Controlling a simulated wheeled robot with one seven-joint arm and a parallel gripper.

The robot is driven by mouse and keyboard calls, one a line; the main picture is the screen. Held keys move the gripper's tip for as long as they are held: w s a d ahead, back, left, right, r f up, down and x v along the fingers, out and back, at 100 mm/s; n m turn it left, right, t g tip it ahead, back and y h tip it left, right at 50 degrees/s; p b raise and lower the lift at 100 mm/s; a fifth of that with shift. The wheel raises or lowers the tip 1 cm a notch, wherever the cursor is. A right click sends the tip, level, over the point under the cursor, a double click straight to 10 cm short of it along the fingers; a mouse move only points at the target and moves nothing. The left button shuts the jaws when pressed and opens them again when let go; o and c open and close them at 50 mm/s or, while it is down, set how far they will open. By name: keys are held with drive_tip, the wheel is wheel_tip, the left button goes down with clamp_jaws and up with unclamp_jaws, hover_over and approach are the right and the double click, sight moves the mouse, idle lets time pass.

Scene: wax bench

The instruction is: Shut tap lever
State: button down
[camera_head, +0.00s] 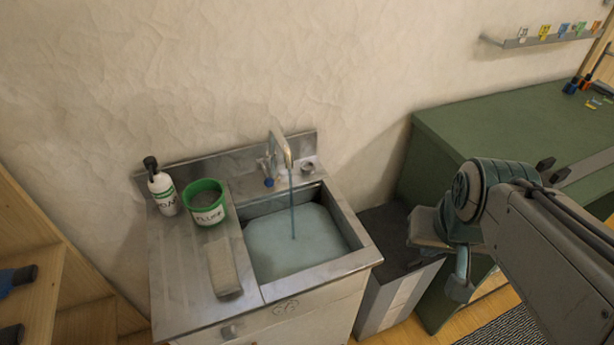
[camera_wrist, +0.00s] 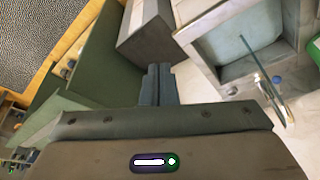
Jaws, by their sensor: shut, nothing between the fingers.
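The tap (camera_head: 281,150) stands at the back of the metal sink, with a stream of water running from its spout into the basin (camera_head: 290,240). A small lever with a blue end (camera_head: 268,181) shows at the left of the tap's base. In the wrist view the tap (camera_wrist: 268,88) is at the right, with a blue spot (camera_wrist: 277,79) beside it. My gripper (camera_wrist: 158,70) is shut and empty in the wrist view. In the head view it is right of the sink, apart from the tap; its fingertips are hard to make out there.
A soap bottle (camera_head: 162,188), a green-rimmed tub (camera_head: 205,203) and a grey block (camera_head: 223,268) stand on the drainboard left of the basin. A grey bin (camera_head: 385,300) stands between the sink and the green bench (camera_head: 480,125). The space above the basin is clear.

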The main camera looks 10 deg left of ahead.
sight(265, 172)
drive_tip(key=w+a+f+m+t+y+b, duration=0.3)
drive_tip(key=w+a+f+m+t+b, duration=0.2)
drive_tip(key=w+a+f+m+b, duration=0.6)
drive_tip(key=w+a+f+m+t+y+b, duration=0.25)
drive_tip(key=a+f+m, duration=0.25)
drive_tip(key=a+m, duration=0.4)
drive_tip(key=w+a+f+m+t+y+b, duration=0.2)
drive_tip(key=w+a+f+m+b, duration=0.25)
drive_tip(key=a+m, duration=0.45)
drive_tip(key=x, duration=0.6)
drive_tip(key=f+x, duration=0.1)
drive_tip(key=x, duration=0.2)
drive_tip(key=shift+s+p, duration=0.25)
drive_tip(key=shift+p, duration=0.05)
wheel_tip(265, 172, up, 4)
drive_tip(key=shift+s+a+p, duration=0.15)
drive_tip(key=shift+a+p, duration=0.05)
drive_tip(key=shift+p, duration=0.5)
